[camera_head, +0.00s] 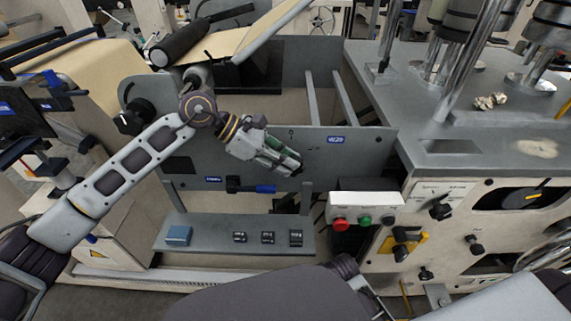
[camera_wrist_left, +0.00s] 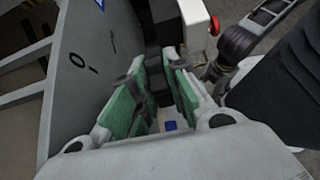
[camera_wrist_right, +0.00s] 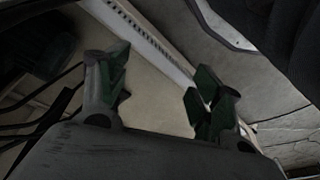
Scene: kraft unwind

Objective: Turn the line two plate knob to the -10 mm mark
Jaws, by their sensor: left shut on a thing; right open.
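My left gripper (camera_head: 288,162) is at the front of the grey upright plate (camera_head: 360,150), below and left of a small blue label. Its green-padded fingers are shut on a dark knob, which the fingers mostly hide in the head view. In the left wrist view the dark knob (camera_wrist_left: 156,78) shows between the pads of the left gripper (camera_wrist_left: 155,95). Marks beside it on the plate (camera_wrist_left: 65,95) include one like a 0; I cannot read a -10 mark or the knob's setting. My right gripper (camera_wrist_right: 162,88) is open and empty in the right wrist view.
A black knob (camera_head: 132,118) sits at the plate's left end. A blue-ended handle (camera_head: 262,189) is below the gripper. A white button box (camera_head: 366,208) with red and green buttons stands to the right. A grey shelf (camera_head: 205,243) with small blocks lies below.

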